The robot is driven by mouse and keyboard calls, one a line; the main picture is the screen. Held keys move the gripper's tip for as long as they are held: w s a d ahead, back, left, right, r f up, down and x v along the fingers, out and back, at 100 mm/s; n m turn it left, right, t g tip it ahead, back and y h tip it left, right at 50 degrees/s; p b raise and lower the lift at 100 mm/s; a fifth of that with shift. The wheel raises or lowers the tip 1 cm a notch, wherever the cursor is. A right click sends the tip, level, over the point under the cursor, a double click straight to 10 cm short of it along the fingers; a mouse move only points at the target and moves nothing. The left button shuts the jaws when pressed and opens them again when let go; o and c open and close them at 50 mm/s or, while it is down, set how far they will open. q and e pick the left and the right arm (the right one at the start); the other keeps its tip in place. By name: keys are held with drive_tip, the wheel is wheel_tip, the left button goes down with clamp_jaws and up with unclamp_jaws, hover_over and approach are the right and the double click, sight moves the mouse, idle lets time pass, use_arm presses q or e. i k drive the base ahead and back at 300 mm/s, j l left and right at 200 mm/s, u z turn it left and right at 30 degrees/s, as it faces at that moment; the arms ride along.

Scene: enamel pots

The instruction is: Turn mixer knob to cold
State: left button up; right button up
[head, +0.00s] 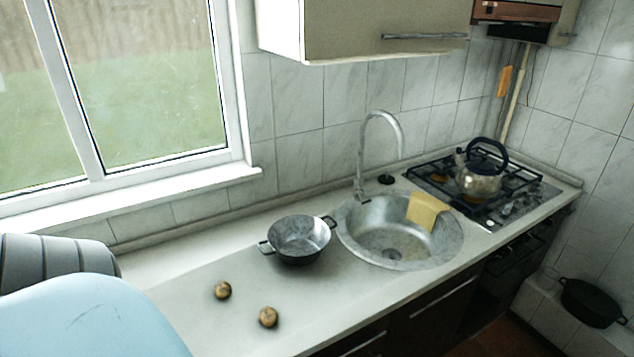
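The mixer tap (361,160) stands at the back edge of the round metal sink (348,238), with its curved grey spout arching over the bowl. At the foot of the tap a small metal part shows; it may be the knob, but it is too small to tell its shape or which way it is turned. No water stream can be made out. Neither of my grippers is in view.
A two-handled metal pot (299,237) stands left of the sink. Two round brown items (222,290) lie on the counter (190,316). A yellow cloth (426,211) hangs over the sink's right rim. A kettle (479,181) sits on the hob. A cabinet (350,30) hangs above.

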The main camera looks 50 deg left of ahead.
sight(358, 194)
drive_tip(key=u, duration=2.1)
drive_tip(key=l+u, duration=0.25)
drive_tip(key=u, duration=0.15)
drive_tip(key=l+u, duration=0.25)
drive_tip(key=u, duration=0.2)
drive_tip(key=l+u, duration=0.25)
drive_tip(key=u, duration=0.15)
drive_tip(key=k+l+u, duration=0.25)
drive_tip(key=l, duration=0.2)
drive_tip(key=k+l+u, duration=0.3)
drive_tip(key=l, duration=0.15)
